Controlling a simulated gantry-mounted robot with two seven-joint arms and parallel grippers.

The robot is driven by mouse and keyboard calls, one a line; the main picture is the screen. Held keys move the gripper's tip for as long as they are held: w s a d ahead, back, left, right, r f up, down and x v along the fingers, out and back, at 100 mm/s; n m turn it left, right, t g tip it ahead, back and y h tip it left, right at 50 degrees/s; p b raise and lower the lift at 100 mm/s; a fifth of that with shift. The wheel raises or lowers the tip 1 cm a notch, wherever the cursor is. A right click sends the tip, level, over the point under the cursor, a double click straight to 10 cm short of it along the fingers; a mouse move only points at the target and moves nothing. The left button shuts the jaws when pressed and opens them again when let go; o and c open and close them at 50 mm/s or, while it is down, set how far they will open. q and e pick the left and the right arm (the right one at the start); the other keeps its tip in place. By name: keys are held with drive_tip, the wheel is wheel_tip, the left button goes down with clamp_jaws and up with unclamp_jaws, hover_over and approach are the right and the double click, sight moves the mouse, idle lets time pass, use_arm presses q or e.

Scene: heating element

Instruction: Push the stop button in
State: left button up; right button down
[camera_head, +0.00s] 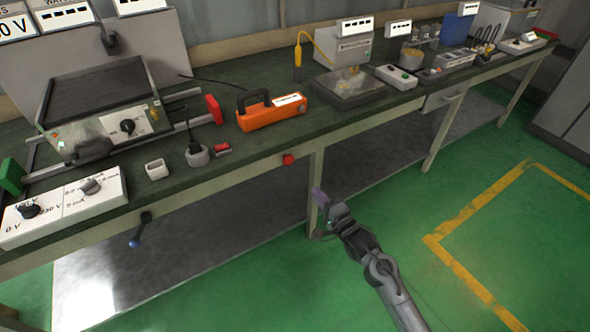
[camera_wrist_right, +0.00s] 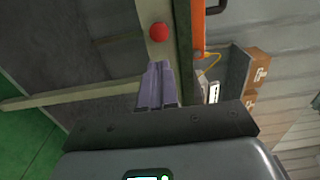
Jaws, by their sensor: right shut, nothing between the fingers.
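The red stop button (camera_head: 288,159) is a small round knob on the front edge of the workbench. It also shows in the right wrist view (camera_wrist_right: 158,32), just beyond the fingertips. My right gripper (camera_head: 319,197) is below and to the right of the button in the head view, in front of a table leg. In the right wrist view the purple fingers of my right gripper (camera_wrist_right: 158,68) are together and empty, pointing toward the button with a visible gap in the picture. My left gripper is not in view.
The workbench (camera_head: 340,125) carries an orange device (camera_head: 270,110), a small red switch (camera_head: 222,149) and a white control box (camera_head: 65,206). A lever with a blue knob (camera_head: 135,243) hangs from the front edge at left. The green floor in front is open.

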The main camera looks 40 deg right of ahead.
drive_tip(key=shift+w, duration=0.1)
drive_tip(key=b, duration=0.7)
approach(290, 162)
drive_tip(key=w, duration=0.4)
drive_tip(key=w+d, duration=0.1)
drive_tip(key=w, duration=0.1)
drive_tip(key=shift+w, duration=0.35)
drive_tip(key=shift+r, duration=0.1)
